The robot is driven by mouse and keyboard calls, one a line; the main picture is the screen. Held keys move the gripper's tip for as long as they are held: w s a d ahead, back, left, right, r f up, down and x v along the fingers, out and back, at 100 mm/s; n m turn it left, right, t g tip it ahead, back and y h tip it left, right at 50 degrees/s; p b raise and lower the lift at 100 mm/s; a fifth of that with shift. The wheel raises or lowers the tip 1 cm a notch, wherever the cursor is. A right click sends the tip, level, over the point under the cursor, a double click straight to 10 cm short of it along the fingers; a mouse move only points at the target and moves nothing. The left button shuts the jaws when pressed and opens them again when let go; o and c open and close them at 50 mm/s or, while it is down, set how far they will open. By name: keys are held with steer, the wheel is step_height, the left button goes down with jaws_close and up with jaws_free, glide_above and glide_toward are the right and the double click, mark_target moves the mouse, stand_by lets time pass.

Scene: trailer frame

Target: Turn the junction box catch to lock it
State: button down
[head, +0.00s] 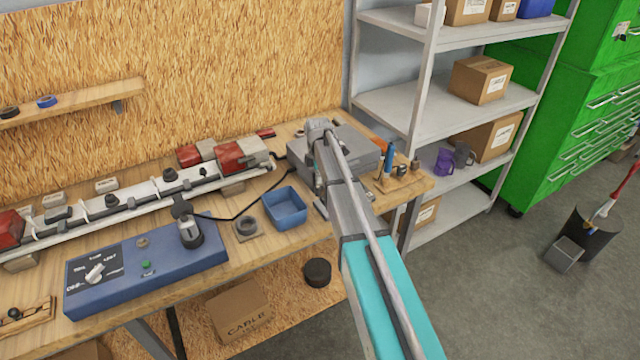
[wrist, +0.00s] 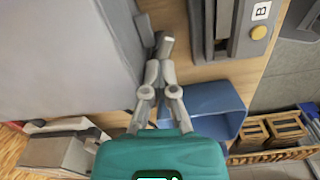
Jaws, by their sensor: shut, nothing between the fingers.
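The junction box appears to be the flat grey box (head: 352,150) at the back right of the workbench, partly behind my arm. In the wrist view a large pale grey face (wrist: 65,55), seemingly this box, fills the upper left. A short grey piece (wrist: 164,46), perhaps the catch, sticks out beside its edge. My gripper (wrist: 158,68) is shut and empty, its fingertips at or just short of that piece; I cannot tell whether they touch. In the head view my arm hides the gripper and the catch.
A blue open bin (head: 286,208) stands left of my arm and shows close right of my gripper in the wrist view (wrist: 218,108). A wooden holder with tools (head: 398,180) stands right of the box. A blue control console (head: 140,268) lies at front left.

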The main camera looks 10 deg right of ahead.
steer(key=shift+w+a+f+n, duration=0.1)
steer(key=shift+n, duration=1.1)
steer(key=shift+w+a+n, duration=0.1)
steer(key=shift+n, duration=1.1)
steer(key=shift+n, duration=2.6)
steer(key=c, duration=1.4)
jaws_free()
